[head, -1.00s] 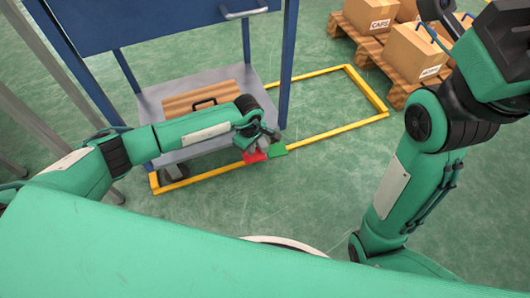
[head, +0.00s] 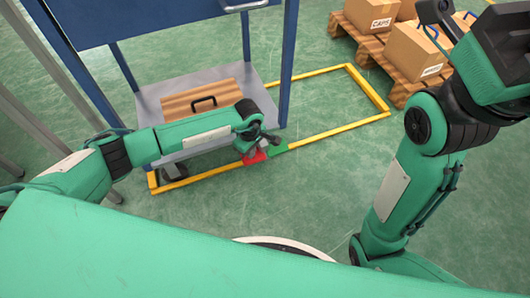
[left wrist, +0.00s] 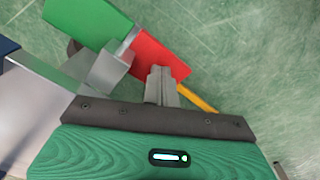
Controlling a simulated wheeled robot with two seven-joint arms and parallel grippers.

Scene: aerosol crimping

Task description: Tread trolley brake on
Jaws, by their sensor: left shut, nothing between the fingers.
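The blue-framed trolley (head: 285,65) stands at the left, with a grey lower shelf. At its near right corner, low by the floor, is a pedal with a red half (head: 255,157) and a green half (head: 276,147). In the left wrist view, the red half (left wrist: 158,58) lies just beyond the fingertips and the green half (left wrist: 88,22) is farther up left. My left gripper (head: 266,145) is shut and empty, pointing down right at the red half; the fingertips overlap its edge in the left wrist view. I cannot tell whether they touch.
A yellow floor frame (head: 330,131) runs around and to the right of the trolley. A brown case (head: 200,95) with a black handle lies on the lower shelf. Cartons (head: 412,55) stand on a pallet (head: 382,62) at the back right. The floor between is clear.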

